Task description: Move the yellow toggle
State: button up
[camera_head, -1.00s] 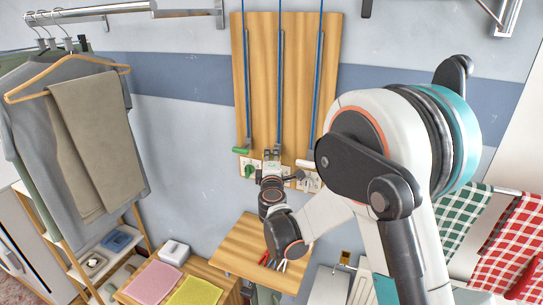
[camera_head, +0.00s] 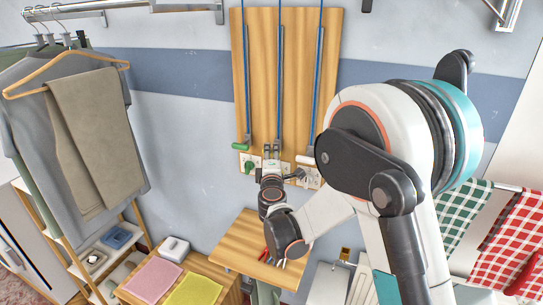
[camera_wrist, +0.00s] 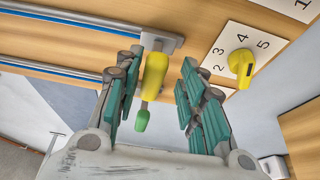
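My gripper (camera_wrist: 160,72) is open, with one teal-padded finger on each side of the toggle. A gap shows on the right side; on the left the finger is close, and I cannot tell whether it touches. The green toggle (camera_wrist: 142,121) shows beyond it, and also in the head view (camera_head: 240,146). In the head view my gripper (camera_head: 271,149) is at the board's lower middle and hides the yellow toggle.
The wooden board (camera_head: 262,70) carries several vertical blue rods. A yellow knob (camera_wrist: 241,64) on a numbered plate is right of my fingers in the wrist view. A green knob (camera_head: 249,167) and a white toggle (camera_head: 305,161) flank my gripper. A wooden shelf (camera_head: 240,245) lies below.

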jog(key=s, duration=1.1)
jog(key=shift+s+d, duration=0.25)
jog(key=shift+s, duration=0.05)
